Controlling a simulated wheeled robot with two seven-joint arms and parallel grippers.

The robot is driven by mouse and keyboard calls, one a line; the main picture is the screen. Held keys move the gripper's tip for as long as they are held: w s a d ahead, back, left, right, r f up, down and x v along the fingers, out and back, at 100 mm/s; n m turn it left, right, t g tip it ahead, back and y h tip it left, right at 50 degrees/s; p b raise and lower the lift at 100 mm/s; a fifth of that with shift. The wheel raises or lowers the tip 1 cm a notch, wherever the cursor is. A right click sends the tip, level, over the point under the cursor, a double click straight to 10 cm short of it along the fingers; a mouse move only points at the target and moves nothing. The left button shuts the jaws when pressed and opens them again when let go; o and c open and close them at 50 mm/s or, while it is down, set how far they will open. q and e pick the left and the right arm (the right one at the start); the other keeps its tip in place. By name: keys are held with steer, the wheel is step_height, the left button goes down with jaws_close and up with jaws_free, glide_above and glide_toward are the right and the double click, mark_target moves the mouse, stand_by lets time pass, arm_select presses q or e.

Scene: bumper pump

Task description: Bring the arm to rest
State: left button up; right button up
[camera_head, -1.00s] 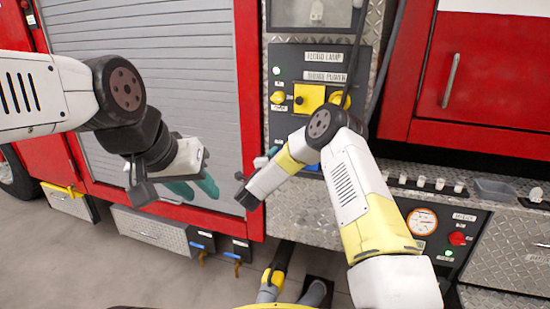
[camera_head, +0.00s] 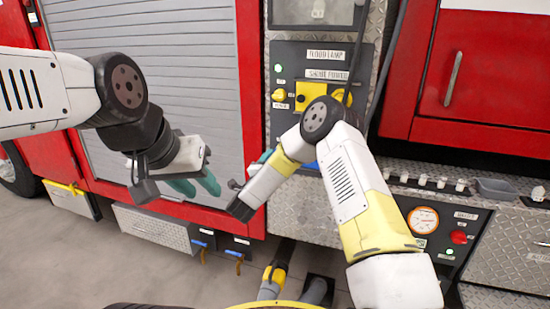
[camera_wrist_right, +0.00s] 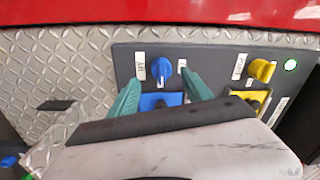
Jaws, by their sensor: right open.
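My left gripper (camera_head: 196,186) hangs in front of the grey roller shutter (camera_head: 150,70). Its two teal fingers point down and right, apart, with nothing seen between them. My right arm reaches up and across the control panel (camera_head: 290,55). In the head view its wrist hides most of my right gripper, and only a bit of teal shows. In the right wrist view my right gripper (camera_wrist_right: 160,95) is open and empty. Its teal fingers point toward a panel with a blue knob (camera_wrist_right: 162,66), which shows between them, and a yellow knob (camera_wrist_right: 262,70) to the right. Contact is not visible.
The red fire truck fills the background. A gauge (camera_head: 423,221) and red knob (camera_head: 459,237) sit on the lower right panel, below a ledge with small white pieces and a grey tray (camera_head: 495,188). Hoses (camera_head: 275,275) lie below. Grey floor (camera_head: 90,265) is clear at lower left.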

steer(key=shift+v, duration=0.9)
step_height(320, 180, up, 12)
steer(key=w+n+y, duration=0.2)
steer(key=n+y, duration=0.4)
steer(key=s+d+r+n+g+y, duration=0.2)
steer(key=s+r+n+g+y, duration=0.15)
steer(key=s+r+n, duration=0.4)
steer(key=s+d+n+g, duration=0.2)
steer(key=s+d, duration=0.3)
steer(key=s, duration=0.6)
steer(key=s+d+f+n+g+h, duration=0.1)
steer(key=s+d, duration=0.4)
steer(key=s, duration=0.7)
steer(key=s+d+n+g, duration=0.3)
steer(key=s+d+g, duration=0.2)
steer(key=s, duration=0.6)
steer(key=shift+s+f, duration=0.2)
steer(key=shift+s, duration=0.05)
steer(key=shift+h, duration=0.25)
